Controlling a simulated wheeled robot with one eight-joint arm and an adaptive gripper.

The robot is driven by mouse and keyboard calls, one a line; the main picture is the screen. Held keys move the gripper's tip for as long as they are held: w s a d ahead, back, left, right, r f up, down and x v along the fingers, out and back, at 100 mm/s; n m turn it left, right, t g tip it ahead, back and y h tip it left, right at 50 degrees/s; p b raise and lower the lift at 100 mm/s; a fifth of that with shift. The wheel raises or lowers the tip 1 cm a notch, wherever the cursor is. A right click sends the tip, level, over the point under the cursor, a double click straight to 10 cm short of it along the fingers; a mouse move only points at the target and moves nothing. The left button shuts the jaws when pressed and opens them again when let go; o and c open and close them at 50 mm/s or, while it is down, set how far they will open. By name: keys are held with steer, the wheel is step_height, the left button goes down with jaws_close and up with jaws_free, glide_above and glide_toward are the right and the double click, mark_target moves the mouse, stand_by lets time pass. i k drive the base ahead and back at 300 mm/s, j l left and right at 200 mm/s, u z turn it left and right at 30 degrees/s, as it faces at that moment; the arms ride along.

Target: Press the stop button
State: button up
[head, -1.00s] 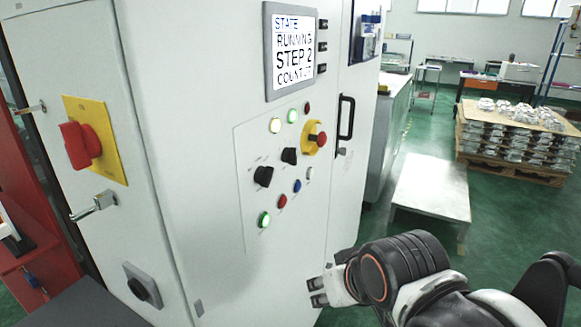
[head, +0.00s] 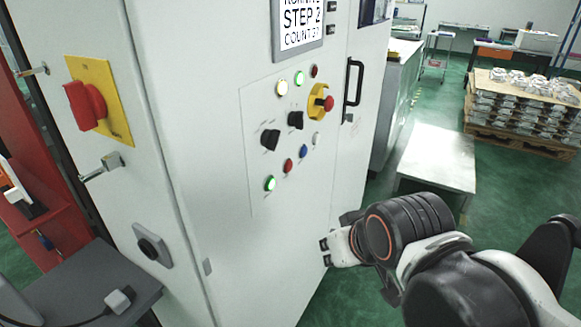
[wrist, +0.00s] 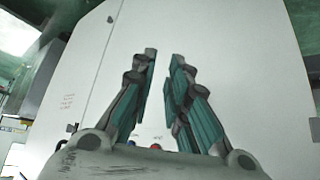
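The control panel (head: 262,130) is on the front of a white cabinet. A small red button (head: 288,165) sits in its lower row, between a lit green button (head: 270,183) and a blue button (head: 303,151). A red mushroom button on a yellow ring (head: 321,102) is higher up, at the right. The labels are too small to read. My gripper (head: 325,252) is below and right of the panel, empty, with its fingertips apart. In the wrist view my gripper (wrist: 164,55) faces the white cabinet; a red button (wrist: 155,147) shows low between the fingers.
Two black knobs (head: 296,119) sit mid-panel, and a black door handle (head: 353,82) is to its right. A screen (head: 299,24) above reads STEP 2. A yellow plate with a red rotary switch (head: 88,105) is at left. A grey-white low table (head: 437,160) stands behind my gripper.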

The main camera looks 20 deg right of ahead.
mark_target(289, 165)
steer(key=k+l+u, duration=0.1)
steer(key=l, duration=0.25)
steer(key=k+l, duration=0.15)
steer(key=l, duration=0.25)
steer(key=k+l+u, duration=0.15)
steer(key=l, duration=0.2)
steer(key=k+l+u, duration=0.1)
steer(key=l, duration=0.25)
steer(key=k+l, duration=0.15)
steer(key=l, duration=0.15)
steer(key=i+j, duration=0.15)
